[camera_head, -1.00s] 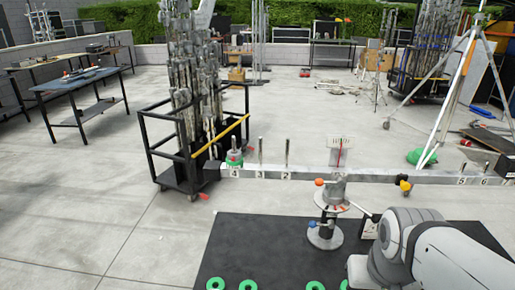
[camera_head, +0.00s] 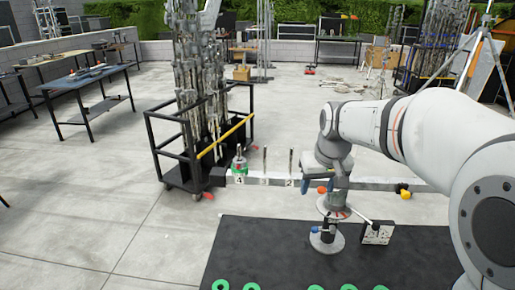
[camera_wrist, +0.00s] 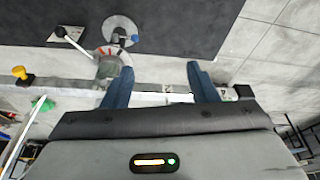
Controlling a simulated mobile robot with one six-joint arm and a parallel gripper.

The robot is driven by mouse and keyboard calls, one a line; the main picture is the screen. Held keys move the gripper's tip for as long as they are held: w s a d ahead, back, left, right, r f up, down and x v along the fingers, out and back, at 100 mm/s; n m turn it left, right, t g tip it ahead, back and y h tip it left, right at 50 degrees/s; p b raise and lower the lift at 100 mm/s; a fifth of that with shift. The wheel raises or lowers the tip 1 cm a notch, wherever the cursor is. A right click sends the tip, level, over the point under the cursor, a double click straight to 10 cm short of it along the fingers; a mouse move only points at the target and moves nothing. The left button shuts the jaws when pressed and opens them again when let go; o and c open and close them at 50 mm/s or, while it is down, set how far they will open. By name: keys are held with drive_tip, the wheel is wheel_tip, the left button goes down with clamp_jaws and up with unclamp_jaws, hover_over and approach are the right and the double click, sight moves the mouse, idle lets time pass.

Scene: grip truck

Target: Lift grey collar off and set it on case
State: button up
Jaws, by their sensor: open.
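A stack of collars (camera_head: 239,166) stands on the peg marked 4 near the left end of the long metal rail (camera_head: 275,181). It shows green, a little red and a grey top, but is too small to separate the grey collar surely. A dark box (camera_head: 217,173), perhaps the case, sits at the rail's left end. My gripper (camera_head: 324,183) is open and empty over the rail, right of peg 2 and apart from the stack. Its two blue fingers spread wide in the wrist view (camera_wrist: 160,82). I cannot make out the stack there.
A dial stand (camera_head: 333,207) and a knobbed round base (camera_head: 327,238) stand below my gripper. A small box (camera_head: 377,232) is beside them. Green rings (camera_head: 251,287) lie on the black mat (camera_head: 260,250). Bare pegs (camera_head: 264,160) are between.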

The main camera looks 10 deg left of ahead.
drive_tip(key=o, duration=0.3)
drive_tip(key=w+a+r+n+p, duration=0.1)
drive_tip(key=w+a+n+p, duration=0.1)
drive_tip(key=w+a, duration=0.8)
drive_tip(key=shift+w+r+y+p, duration=0.35)
drive_tip(key=shift+w+y+p, duration=0.1)
drive_tip(key=shift+w, duration=0.15)
drive_tip(key=n+p, duration=0.2)
drive_tip(key=p, duration=0.1)
approach(240, 159)
drive_tip(key=f, duration=0.2)
drive_tip(key=shift+y, duration=0.45)
drive_tip(key=p+x, duration=0.1)
drive_tip(key=x, duration=0.1)
drive_tip(key=p+x, duration=0.1)
drive_tip(key=x, duration=0.4)
drive_tip(key=shift+w+f+p, duration=0.3)
drive_tip(key=shift+w+p, duration=0.1)
drive_tip(key=c, duration=1.3)
